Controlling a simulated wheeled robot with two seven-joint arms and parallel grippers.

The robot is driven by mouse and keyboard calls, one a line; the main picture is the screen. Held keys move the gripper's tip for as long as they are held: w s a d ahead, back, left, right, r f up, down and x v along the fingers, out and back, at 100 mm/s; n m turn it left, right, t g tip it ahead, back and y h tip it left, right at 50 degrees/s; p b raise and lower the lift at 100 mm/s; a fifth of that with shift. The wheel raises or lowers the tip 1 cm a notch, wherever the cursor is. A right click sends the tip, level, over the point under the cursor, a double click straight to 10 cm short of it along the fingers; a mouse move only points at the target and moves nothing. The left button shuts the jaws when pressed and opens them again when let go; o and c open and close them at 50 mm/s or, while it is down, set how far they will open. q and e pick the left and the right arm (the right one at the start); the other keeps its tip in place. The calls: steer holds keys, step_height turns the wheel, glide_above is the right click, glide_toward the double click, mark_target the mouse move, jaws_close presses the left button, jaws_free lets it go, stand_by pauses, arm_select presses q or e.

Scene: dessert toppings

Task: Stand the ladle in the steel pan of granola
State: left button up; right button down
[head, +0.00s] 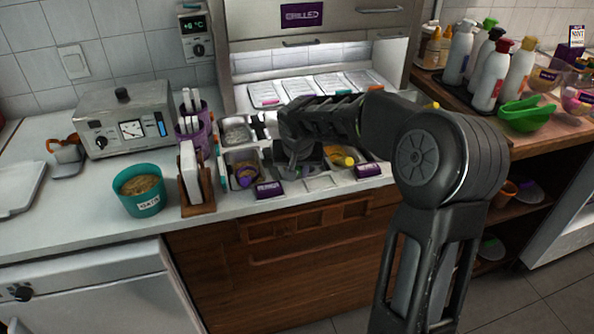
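Steel pans are set into the counter below the glass-fronted unit. The left front pan (229,157) has a purple utensil (246,174) in it. Another pan, right of my gripper, holds brownish contents (331,152) and a yellow utensil (346,161). I cannot tell for certain which pan holds granola or which utensil is the ladle. My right arm reaches in from the lower right. Its gripper (292,170) points down over the pans between these two utensils. Its fingers are dark and small, and whatever is between them is hidden. My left gripper is out of view.
A teal tub (143,203), a wooden holder with white cards (198,196) and a purple cup (192,132) stand left of the pans. A steel appliance (125,112) is behind. The left counter has free room.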

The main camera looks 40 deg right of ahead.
stand_by(0.3)
stand_by(0.4)
steer(key=c, duration=0.7)
jaws_free()
steer(key=shift+r+p, duration=2.3)
steer(key=shift+r, duration=1.75)
